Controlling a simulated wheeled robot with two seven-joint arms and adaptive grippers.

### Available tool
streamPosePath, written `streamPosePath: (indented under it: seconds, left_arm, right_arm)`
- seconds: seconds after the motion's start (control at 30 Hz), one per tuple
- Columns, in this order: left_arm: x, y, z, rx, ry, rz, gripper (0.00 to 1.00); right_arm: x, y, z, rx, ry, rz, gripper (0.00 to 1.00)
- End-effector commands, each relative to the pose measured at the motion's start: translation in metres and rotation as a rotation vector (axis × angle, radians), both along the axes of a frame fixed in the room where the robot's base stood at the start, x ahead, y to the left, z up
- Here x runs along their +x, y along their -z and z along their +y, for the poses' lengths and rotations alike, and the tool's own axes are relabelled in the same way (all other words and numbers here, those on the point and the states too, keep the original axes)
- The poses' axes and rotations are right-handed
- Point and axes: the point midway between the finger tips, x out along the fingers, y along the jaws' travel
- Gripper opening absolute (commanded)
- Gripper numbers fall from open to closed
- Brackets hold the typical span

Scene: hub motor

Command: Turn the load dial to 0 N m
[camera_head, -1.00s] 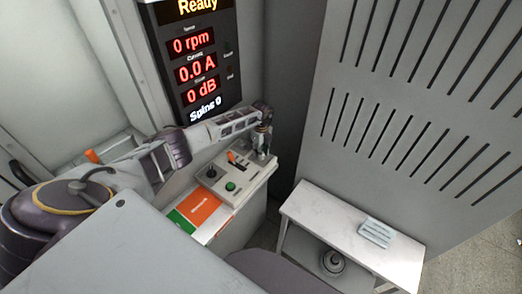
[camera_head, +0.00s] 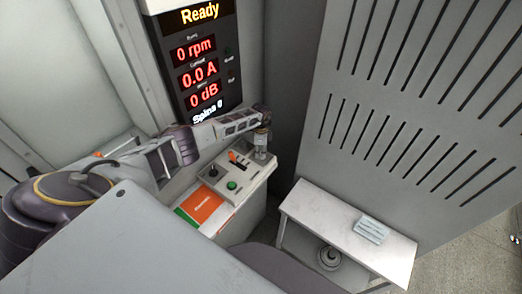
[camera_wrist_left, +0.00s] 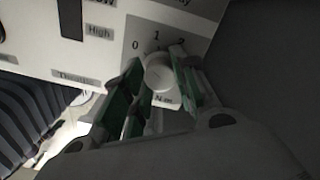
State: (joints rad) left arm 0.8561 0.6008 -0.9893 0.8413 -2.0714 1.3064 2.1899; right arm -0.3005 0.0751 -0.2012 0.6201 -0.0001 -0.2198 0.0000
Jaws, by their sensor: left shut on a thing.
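The load dial (camera_wrist_left: 159,73) is a round pale knob in the left wrist view, below the printed marks 0, 1 and 2, with "N m" lettering under it. My left gripper (camera_wrist_left: 160,85) has its green-padded fingers on either side of the dial and is shut on it. I cannot make out which mark the dial points to. In the head view my left gripper (camera_head: 262,142) is at the far right end of the control panel (camera_head: 205,200) and hides the dial. My right gripper is not in view.
The panel also carries an orange lever (camera_head: 233,157), a green button (camera_head: 232,185) and a black knob (camera_head: 213,172). The display (camera_head: 199,75) reads Ready, 0 rpm, 0.0 A, 0 dB. A white side table (camera_head: 330,215) stands to the right, by a slotted wall.

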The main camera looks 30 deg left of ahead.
Motion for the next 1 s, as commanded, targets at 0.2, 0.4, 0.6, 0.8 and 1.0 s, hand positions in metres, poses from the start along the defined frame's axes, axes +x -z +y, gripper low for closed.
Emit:
streamPosePath:
  seconds: [0.2, 0.4, 0.6, 0.8, 1.0]
  left_arm:
    - [0.0010, -0.0014, 0.0009, 0.001, -0.032, -0.003, 0.04]
    - [0.0012, -0.0011, 0.0010, 0.000, -0.034, -0.003, 0.04]
    - [0.0012, -0.0012, 0.0010, 0.000, -0.033, -0.003, 0.36]
    - [0.0007, -0.0006, 0.0006, 0.001, -0.033, -0.002, 0.51]
    - [0.0004, -0.0002, 0.0002, 0.000, -0.032, -0.001, 0.51]
  right_arm:
    - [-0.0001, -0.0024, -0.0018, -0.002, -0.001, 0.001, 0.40]
    - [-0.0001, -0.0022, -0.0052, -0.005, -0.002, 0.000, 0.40]
    - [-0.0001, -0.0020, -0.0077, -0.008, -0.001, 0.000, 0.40]
    - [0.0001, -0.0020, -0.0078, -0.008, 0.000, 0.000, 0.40]
    - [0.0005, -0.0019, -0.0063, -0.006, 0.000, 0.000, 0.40]
